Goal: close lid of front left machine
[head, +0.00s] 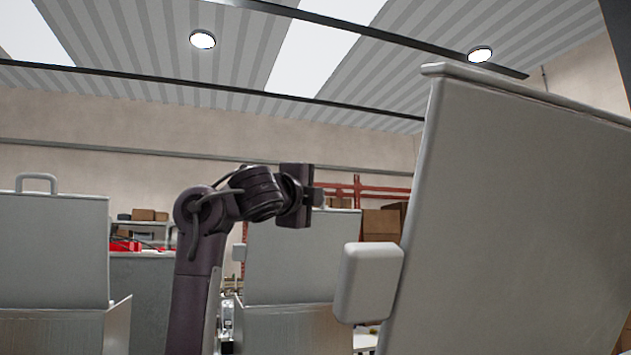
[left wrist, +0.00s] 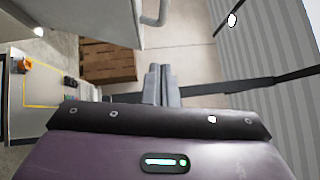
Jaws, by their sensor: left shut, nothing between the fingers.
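Several grey machines with raised lids are in the head view; I cannot tell for sure which is the front left one. A large grey lid (head: 520,200) stands tilted up close on the right. A grey lid with a loop handle (head: 50,240) stands upright at the left, above its box. My left gripper (head: 318,196) is raised between these two lids, in front of a third upright lid (head: 300,262). In the left wrist view its fingers (left wrist: 162,82) are shut and empty, and a grey lid (left wrist: 105,22) with a handle is ahead, apart from them. My right gripper is out of view.
A pale rounded block (head: 368,283) sticks out from the left edge of the large lid. Shelves with boxes (head: 383,223) stand behind by the wall. The space above my left arm is clear.

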